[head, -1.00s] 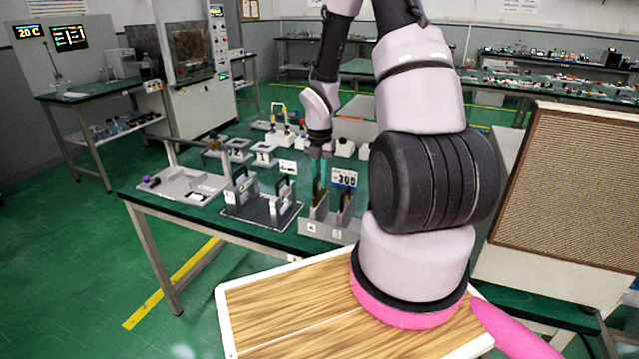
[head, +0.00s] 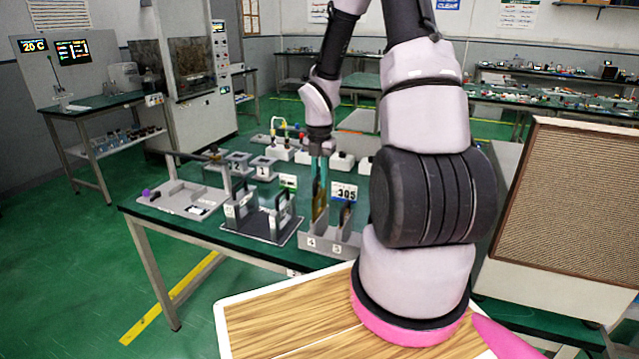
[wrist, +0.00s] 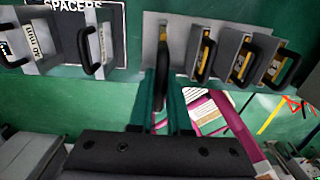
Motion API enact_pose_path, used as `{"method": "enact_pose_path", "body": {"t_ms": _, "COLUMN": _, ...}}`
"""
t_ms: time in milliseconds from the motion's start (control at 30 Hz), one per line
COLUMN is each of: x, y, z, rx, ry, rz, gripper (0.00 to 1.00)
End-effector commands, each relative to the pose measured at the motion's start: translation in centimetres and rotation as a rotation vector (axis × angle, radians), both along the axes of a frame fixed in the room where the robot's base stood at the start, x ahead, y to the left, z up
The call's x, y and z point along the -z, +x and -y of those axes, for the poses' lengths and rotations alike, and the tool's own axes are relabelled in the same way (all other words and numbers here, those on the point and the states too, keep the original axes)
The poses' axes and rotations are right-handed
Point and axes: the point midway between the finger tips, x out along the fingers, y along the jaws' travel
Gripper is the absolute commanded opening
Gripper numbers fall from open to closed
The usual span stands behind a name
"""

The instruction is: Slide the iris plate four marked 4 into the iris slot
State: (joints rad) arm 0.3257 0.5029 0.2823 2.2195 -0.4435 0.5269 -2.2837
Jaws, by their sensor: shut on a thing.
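My gripper (head: 319,180) is shut on the black handle of a thin plate, the iris plate four (head: 320,208). The plate stands upright at the grey rack's (head: 322,246) left slot, marked 4, and rises above the rack front. I cannot tell whether its lower edge is still in the slot. In the wrist view the handle (wrist: 161,75) is between the two fingers, end on; the plate's face and number do not show. The iris slot cannot be clearly made out in either view.
A dark base with upright grey pieces (head: 245,208) stands left of the rack. A grey tray (head: 180,195) lies further left. A sign reading 305 (head: 344,192) is close behind the rack. Several other handled plates (wrist: 240,60) stand right of the held one in the wrist view.

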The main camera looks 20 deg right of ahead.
Motion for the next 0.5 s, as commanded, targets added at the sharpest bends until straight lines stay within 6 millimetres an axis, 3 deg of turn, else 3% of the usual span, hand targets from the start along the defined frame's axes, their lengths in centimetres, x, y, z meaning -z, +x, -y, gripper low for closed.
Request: {"method": "enact_pose_path", "body": {"t_ms": 500, "x": -2.6, "y": 0.1, "z": 0.1, "rx": 0.001, "ry": -0.001, "rz": 0.004, "gripper": 0.0}}
